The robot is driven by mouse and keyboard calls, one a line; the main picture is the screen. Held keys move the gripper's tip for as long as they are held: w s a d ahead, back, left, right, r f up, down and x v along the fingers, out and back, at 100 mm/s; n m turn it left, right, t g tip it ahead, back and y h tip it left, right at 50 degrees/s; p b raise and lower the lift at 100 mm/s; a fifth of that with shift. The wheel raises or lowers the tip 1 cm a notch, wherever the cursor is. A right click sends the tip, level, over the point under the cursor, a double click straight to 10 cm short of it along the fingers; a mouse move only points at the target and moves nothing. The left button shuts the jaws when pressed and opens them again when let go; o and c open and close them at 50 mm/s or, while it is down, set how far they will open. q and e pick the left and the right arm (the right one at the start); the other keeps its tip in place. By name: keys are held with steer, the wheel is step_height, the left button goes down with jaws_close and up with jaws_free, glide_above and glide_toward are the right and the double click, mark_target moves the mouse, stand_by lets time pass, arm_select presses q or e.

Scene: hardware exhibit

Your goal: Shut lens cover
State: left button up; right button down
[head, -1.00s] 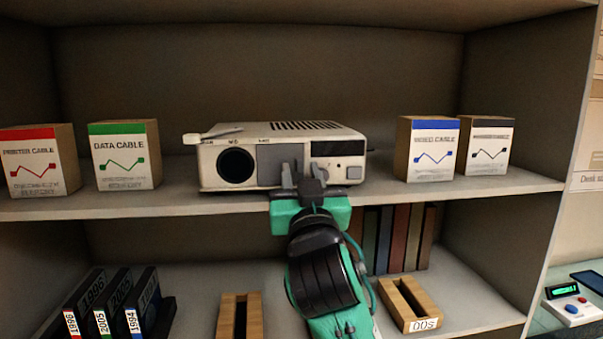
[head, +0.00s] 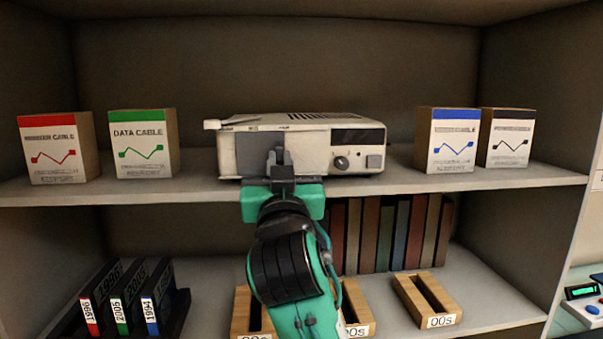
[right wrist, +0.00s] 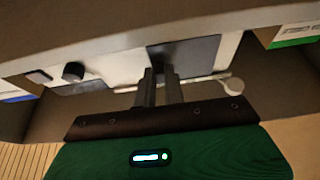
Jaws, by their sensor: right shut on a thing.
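The white projector (head: 308,150) stands on the upper shelf. Its grey lens cover (head: 251,152) is a flat panel on the left part of the front, and the round dark lens is hidden behind it. My right gripper (head: 281,160) is shut on the lens cover near its right side. The small part between the fingers is hidden in the head view. In the right wrist view, the two fingers (right wrist: 162,78) are close together against the dark grey cover (right wrist: 196,58). My left gripper is not in view.
A knob (head: 341,163) sits on the projector's front, right of the gripper. Cable boxes stand to the left (head: 141,148) and right (head: 452,143) on the same shelf. Books (head: 385,235) and wooden holders (head: 428,299) occupy the shelf below, under my right arm.

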steer(key=shift+a, duration=0.5)
steer(key=c, duration=1.6)
jaws_free()
steer(key=shift+a, duration=0.1)
steer(key=shift+o, duration=0.6)
steer(key=shift+a, duration=0.2)
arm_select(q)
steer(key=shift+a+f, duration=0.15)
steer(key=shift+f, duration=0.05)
arm_select(e)
steer(key=shift+d, duration=0.1)
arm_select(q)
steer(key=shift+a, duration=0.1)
arm_select(e)
steer(key=shift+d, duration=0.15)
